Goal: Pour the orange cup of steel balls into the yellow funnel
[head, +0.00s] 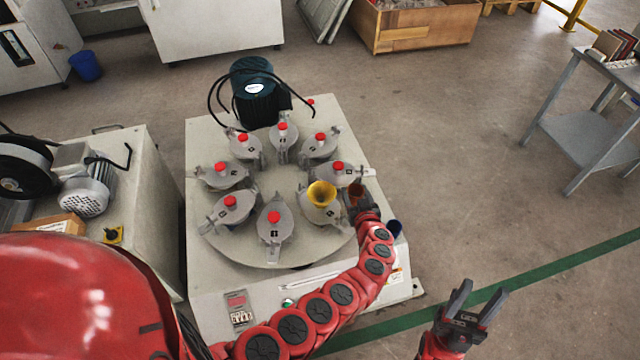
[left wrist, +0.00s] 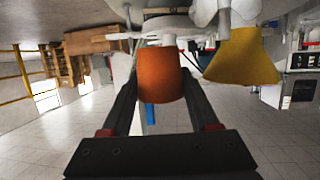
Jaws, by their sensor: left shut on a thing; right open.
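The yellow funnel (head: 321,193) sits on top of one of the grey jars on the round plate of the machine, at its right front. My left gripper (head: 361,204) is just right of the funnel, shut on the orange cup (head: 355,190). In the left wrist view, the orange cup (left wrist: 160,76) is between the two fingers, and the yellow funnel (left wrist: 243,58) is to its right, apart from it. That view looks upside down. The steel balls inside the cup are not visible. My right gripper (head: 474,304) is open and empty, over the floor right of the machine.
Several grey jars with red knobs (head: 274,217) ring the round plate (head: 285,180). A dark motor (head: 252,92) stands behind them. A grey metal table (head: 580,120) is far right, with open floor between.

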